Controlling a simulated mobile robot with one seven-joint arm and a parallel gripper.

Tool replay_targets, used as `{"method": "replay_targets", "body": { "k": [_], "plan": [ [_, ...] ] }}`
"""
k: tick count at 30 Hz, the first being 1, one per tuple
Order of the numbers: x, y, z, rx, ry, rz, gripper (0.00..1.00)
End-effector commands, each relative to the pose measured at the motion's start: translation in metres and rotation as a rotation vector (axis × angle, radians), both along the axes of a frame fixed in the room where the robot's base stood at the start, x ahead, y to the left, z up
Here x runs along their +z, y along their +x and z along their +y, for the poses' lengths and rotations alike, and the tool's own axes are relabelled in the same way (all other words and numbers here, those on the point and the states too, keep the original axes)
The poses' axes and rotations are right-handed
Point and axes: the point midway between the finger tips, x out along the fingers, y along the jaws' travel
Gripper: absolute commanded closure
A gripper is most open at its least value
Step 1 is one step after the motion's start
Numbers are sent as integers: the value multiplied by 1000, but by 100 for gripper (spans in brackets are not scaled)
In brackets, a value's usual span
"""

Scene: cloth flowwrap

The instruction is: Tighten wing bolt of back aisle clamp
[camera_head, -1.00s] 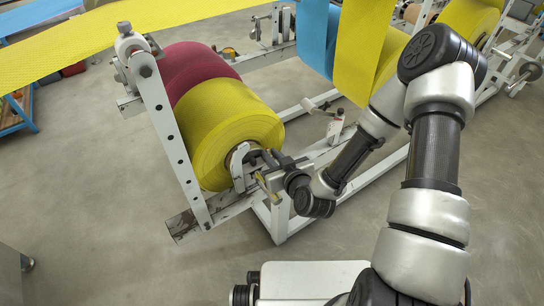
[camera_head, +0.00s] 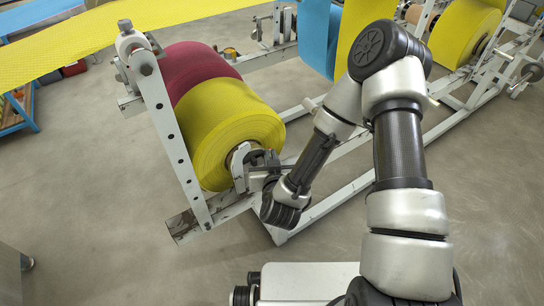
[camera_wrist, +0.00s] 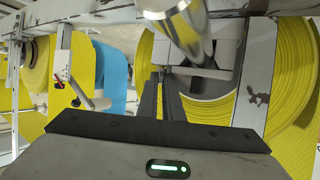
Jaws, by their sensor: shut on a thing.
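The back aisle clamp (camera_head: 239,163) is a white bracket at the core of the yellow cloth roll (camera_head: 217,122), near the low end of the frame. In the wrist view the yellow roll (camera_wrist: 287,95) fills the right side behind a scuffed white bar. My gripper (camera_wrist: 162,76) reaches in at the clamp, its two dark fingers close together, shut on the wing bolt, which is mostly hidden between the tips. In the head view my wrist sits just right of and below the clamp and hides much of the fingers.
A maroon roll (camera_head: 196,68) lies behind the yellow one. A slanted white post (camera_head: 166,125) stands left of the rolls. A bright metal cylinder (camera_wrist: 178,25) crosses close above my fingers in the wrist view. White frame rails (camera_head: 340,185) run right; grey floor (camera_head: 85,200) at left is clear.

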Motion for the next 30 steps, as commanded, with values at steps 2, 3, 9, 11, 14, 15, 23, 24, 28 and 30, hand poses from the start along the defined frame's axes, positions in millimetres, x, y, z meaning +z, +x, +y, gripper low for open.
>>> {"method": "replay_targets", "body": {
  "k": [2, 3, 9, 11, 14, 15, 23, 24, 28, 30],
  "plan": [
    [1, -1, 4, -47, 1, 0, 100],
    [1, -1, 5, -69, 1, 0, 100],
    [1, 0, 5, -169, 1, 0, 100],
    [1, 0, 5, -189, 1, 0, 100],
    [1, 0, 5, -212, 1, 0, 100],
    [1, 0, 5, -218, 1, 0, 100],
    [0, 0, 5, -230, 1, 1, 100],
    [0, 0, 5, -230, 1, 1, 100],
    [0, 0, 5, -229, 2, 1, 100],
    [0, 0, 5, -229, 2, 1, 86]
  ]
}}
